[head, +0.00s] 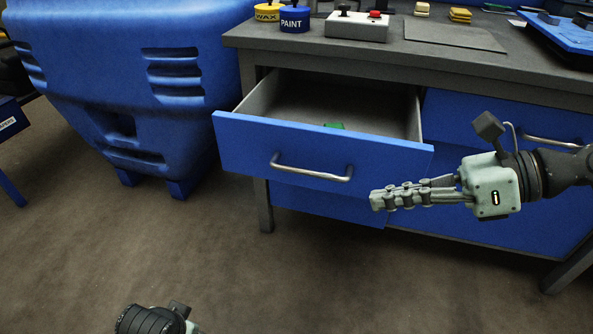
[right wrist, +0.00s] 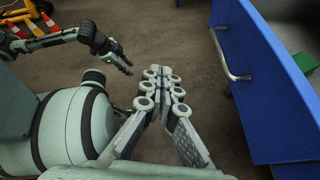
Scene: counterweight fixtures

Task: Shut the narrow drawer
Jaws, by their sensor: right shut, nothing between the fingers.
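The blue-fronted drawer (head: 320,144) at the left of the workbench stands pulled out. Its metal bar handle (head: 312,173) faces the room. My right gripper (head: 378,199) is shut and empty, in front of the drawer's right end and near the handle; I cannot tell whether it touches the front. In the right wrist view the closed fingers (right wrist: 163,74) are left of the drawer front (right wrist: 262,85), with floor showing between. My left gripper (right wrist: 124,61) is small at the upper left of that view, its fingers looking apart, away from the drawer.
A green item (head: 334,126) lies in the open drawer. A blue drawer front with a handle (head: 550,141) is at the right. The bench top (head: 330,48) holds paint and wax tins (head: 294,20) and a button box (head: 357,27). A big blue bin (head: 130,80) stands left. Front floor is clear.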

